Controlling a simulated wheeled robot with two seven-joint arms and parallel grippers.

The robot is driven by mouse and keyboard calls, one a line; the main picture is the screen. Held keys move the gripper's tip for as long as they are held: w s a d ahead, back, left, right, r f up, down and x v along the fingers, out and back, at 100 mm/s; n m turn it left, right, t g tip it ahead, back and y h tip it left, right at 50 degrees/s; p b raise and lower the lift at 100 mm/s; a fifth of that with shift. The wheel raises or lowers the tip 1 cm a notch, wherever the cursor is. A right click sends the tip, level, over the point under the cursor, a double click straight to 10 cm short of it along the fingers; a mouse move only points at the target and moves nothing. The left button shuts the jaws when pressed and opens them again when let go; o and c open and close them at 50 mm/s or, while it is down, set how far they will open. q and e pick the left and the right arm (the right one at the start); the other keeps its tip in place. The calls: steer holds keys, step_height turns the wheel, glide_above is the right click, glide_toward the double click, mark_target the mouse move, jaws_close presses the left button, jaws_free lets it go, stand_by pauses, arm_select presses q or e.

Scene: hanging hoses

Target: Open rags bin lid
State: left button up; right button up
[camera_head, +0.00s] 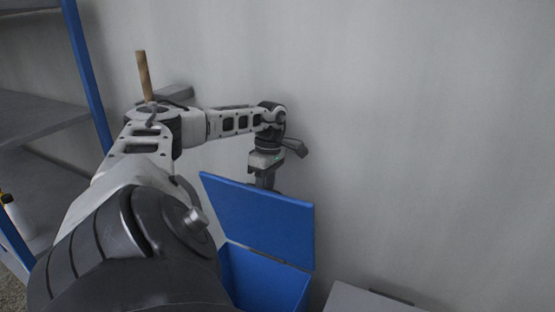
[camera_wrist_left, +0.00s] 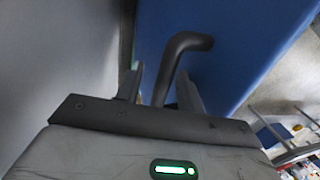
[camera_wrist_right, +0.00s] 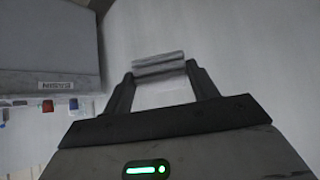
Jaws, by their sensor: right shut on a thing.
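The blue lid (camera_head: 262,220) stands raised and tilted above the blue bin (camera_head: 262,280), with its inside partly in view. The lid's broad blue face also shows in the left wrist view (camera_wrist_left: 240,35). My left gripper (camera_head: 264,182) is at the lid's upper edge. In the left wrist view its two fingers (camera_wrist_left: 158,90) stand apart, with a bent dark handle (camera_wrist_left: 185,45) between them and gaps visible beside it. My right gripper (camera_wrist_right: 160,80) shows only in the right wrist view. It is shut on a pale grey bar-like piece (camera_wrist_right: 158,64).
A grey wall (camera_head: 420,120) stands close behind the bin. A blue-framed shelf (camera_head: 86,75) is at the left. An upright wooden stick (camera_head: 143,75) rises behind my left arm. A pale grey box top (camera_head: 365,300) lies right of the bin. A labelled grey box (camera_wrist_right: 50,45) shows in the right wrist view.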

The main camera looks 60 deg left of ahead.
arm_select(q)
steer(key=shift+d+r, duration=0.1)
steer(key=shift+r, duration=0.2)
step_height(320, 180, up, 12)
steer(key=w+a+p, duration=0.1)
steer(key=p, duration=0.1)
steer(key=shift+w+a+f, duration=0.2)
steer(key=shift+w, duration=0.2)
